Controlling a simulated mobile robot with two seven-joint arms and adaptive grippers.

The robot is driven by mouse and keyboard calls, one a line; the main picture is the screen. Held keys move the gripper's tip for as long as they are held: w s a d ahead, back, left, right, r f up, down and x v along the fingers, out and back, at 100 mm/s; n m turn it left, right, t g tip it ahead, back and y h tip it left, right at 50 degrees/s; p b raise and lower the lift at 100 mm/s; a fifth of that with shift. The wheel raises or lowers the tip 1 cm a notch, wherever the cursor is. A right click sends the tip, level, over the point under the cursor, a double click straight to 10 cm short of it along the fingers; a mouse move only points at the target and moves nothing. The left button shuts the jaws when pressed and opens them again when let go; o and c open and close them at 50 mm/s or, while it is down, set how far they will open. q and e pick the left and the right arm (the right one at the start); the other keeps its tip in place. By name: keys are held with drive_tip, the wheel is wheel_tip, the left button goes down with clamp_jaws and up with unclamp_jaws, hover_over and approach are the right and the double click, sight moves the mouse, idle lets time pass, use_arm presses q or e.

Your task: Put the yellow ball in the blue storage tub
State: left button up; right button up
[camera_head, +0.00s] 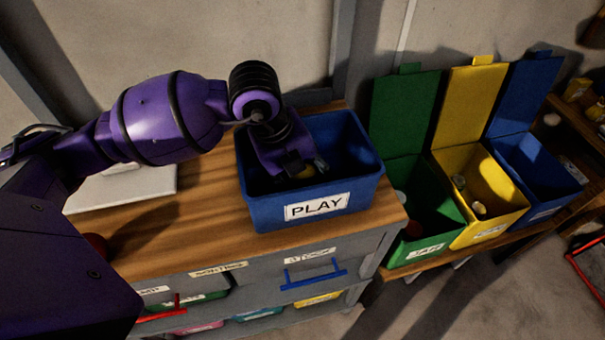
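The blue storage tub (262,212), labelled PLAY, stands upright on the wooden top of a grey cabinet. My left gripper (305,167) reaches down into the tub from above, its fingers below the rim level. A small dark-yellow patch, apparently the yellow ball (304,174), shows at the fingertips inside the tub. Most of it is hidden by the gripper and the tub's front wall. I cannot tell whether the fingers grip it or are apart from it. My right gripper is not in view.
Green (404,178), yellow (508,192) and blue (548,171) bins with raised lids stand to the right. A pale flat object (125,186) lies at the left. A red round thing (97,245) is partly hidden by my arm.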

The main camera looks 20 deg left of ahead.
use_arm(q)
drive_tip(key=shift+r, duration=0.1)
drive_tip(key=v, duration=1.2)
drive_tip(key=shift+p, duration=0.35)
